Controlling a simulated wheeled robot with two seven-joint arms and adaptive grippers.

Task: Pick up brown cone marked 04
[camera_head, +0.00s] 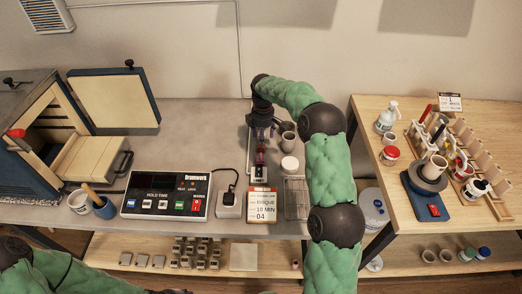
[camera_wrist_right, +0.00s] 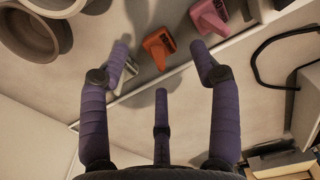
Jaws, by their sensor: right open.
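My right gripper (camera_head: 262,132) hangs over the back middle of the grey worktop in the head view. In the right wrist view my right gripper (camera_wrist_right: 160,75) is open with nothing between its fingers. An orange-brown cone (camera_wrist_right: 158,46) stands just beyond the gap between the fingertips, apart from them; a dark mark on it is too small to read. A pink cone (camera_wrist_right: 210,17) is farther right, and a grey cone (camera_wrist_right: 125,76) is partly hidden by the left finger. In the head view the cones are mostly hidden below the gripper. My left gripper is out of view.
Cups (camera_wrist_right: 30,30) stand close left of the cones in the wrist view. A sign reading BISQUE 10 MIN 04 (camera_head: 262,206) stands at the worktop's front, beside a control box (camera_head: 166,196). An open kiln (camera_head: 50,130) is at left, a tool table (camera_head: 400,215) at right.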

